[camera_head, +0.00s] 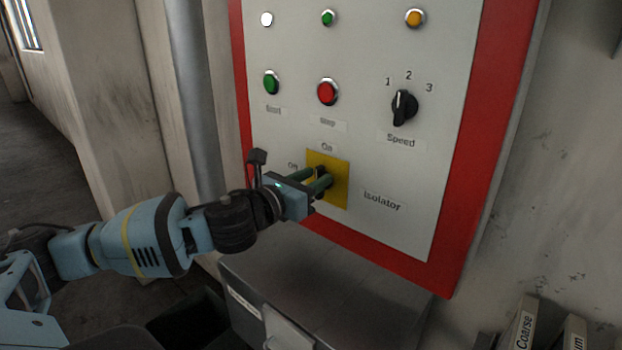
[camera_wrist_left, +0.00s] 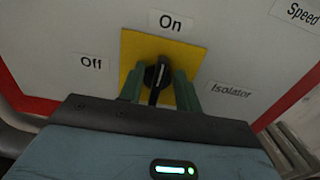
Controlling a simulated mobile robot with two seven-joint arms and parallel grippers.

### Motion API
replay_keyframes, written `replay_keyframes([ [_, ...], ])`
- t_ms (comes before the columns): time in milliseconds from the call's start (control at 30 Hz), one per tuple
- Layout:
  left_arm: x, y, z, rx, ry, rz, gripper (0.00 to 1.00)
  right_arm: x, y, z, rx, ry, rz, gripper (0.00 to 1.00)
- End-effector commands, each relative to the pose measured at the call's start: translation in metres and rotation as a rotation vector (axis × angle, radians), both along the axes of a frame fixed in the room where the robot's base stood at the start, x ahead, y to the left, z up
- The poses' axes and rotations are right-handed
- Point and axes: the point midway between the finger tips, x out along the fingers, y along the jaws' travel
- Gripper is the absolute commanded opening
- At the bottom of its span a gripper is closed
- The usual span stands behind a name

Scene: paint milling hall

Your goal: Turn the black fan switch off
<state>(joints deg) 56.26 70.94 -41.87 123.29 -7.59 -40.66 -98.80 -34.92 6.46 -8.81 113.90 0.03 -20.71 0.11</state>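The black isolator switch (camera_wrist_left: 157,76) sits on a yellow square plate (camera_head: 341,186) low on the grey control panel. In the left wrist view its white mark points up, towards the "On" label (camera_wrist_left: 171,22); the "Off" label (camera_wrist_left: 92,63) is to its left. My left gripper (camera_head: 318,178) is at the plate, with its green fingers on either side of the switch. Yellow shows between the fingers and the knob, so the gripper looks open around it. In the head view the fingers partly hide the switch. My right gripper is not in view.
Above are a green button (camera_head: 271,82), a red button (camera_head: 328,91), a black speed knob (camera_head: 403,107) and several small lamps. The panel has a red border (camera_head: 495,110). A grey metal box (camera_head: 330,295) stands below it; a grey pipe (camera_head: 193,90) runs at its left.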

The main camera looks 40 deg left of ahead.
Motion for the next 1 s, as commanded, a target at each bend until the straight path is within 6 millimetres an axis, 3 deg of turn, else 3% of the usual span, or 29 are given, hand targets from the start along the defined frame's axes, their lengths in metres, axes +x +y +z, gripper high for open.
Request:
replay_keyframes([
  [133, 0.0, 0.0, 0.0, 0.0, 0.0, 0.0, 0.32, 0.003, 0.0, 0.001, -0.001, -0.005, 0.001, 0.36],
  [400, 0.0, 0.0, 0.0, 0.0, 0.0, 0.0, 0.0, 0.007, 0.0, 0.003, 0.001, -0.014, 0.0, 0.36],
  [733, 0.0, 0.001, 0.0, -0.026, 0.003, 0.001, 0.0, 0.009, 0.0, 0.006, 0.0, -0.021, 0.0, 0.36],
  [1000, -0.001, 0.003, 0.002, -0.17, 0.012, 0.0, 0.0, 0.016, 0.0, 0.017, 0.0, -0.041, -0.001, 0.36],
])
